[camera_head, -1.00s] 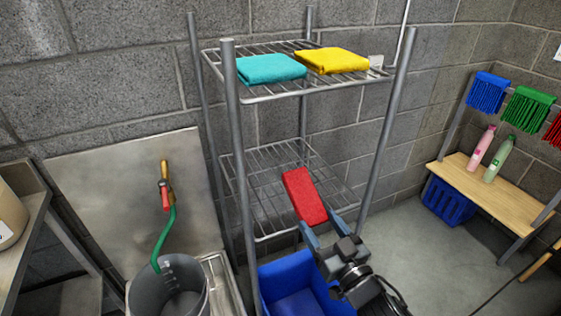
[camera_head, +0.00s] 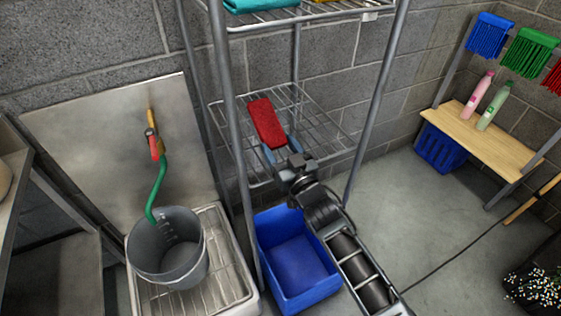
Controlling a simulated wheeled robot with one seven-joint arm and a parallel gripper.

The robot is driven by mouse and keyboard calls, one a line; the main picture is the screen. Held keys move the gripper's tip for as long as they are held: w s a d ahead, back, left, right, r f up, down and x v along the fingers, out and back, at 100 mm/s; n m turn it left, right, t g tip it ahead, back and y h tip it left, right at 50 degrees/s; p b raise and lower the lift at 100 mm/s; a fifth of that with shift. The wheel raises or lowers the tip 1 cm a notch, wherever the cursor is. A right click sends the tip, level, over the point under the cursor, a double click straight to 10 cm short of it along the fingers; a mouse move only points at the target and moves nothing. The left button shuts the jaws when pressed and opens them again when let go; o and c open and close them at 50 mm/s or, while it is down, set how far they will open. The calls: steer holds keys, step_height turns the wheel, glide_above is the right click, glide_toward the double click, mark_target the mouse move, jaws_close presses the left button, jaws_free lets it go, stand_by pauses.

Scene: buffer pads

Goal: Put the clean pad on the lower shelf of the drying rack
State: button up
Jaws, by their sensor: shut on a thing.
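The red pad (camera_head: 266,121) is held in my gripper (camera_head: 281,147), whose blue fingers are shut on its near end. The pad points away from me and shows over the wire lower shelf (camera_head: 322,143) of the drying rack (camera_head: 233,135). I cannot tell whether the pad touches the shelf wires or is held above them. The rest of the lower shelf that shows is bare. The rack's upper shelf (camera_head: 290,17) is at the top edge of the view and carries a teal cloth (camera_head: 260,5) and a yellow cloth, both mostly cut off.
A blue bin (camera_head: 300,262) stands on the floor below the rack. At left are a grey bucket (camera_head: 165,255) on a grated basin (camera_head: 225,270) and a green hose (camera_head: 157,187). A wooden bench (camera_head: 470,133) with two bottles is at right. Rack posts flank the shelf.

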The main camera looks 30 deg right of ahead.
mark_target(281, 159)
steer(key=shift+f, duration=1.8)
steer(key=shift+f+b, duration=0.2)
steer(key=shift+b, duration=0.15)
steer(key=o, duration=1.1)
steer(key=shift+c, duration=0.2)
steer(key=shift+s+r, duration=0.15)
steer(key=s+f+b, duration=0.1)
steer(key=s, duration=1)
steer(key=shift+s+f, duration=0.15)
steer(key=shift+s, duration=0.25)
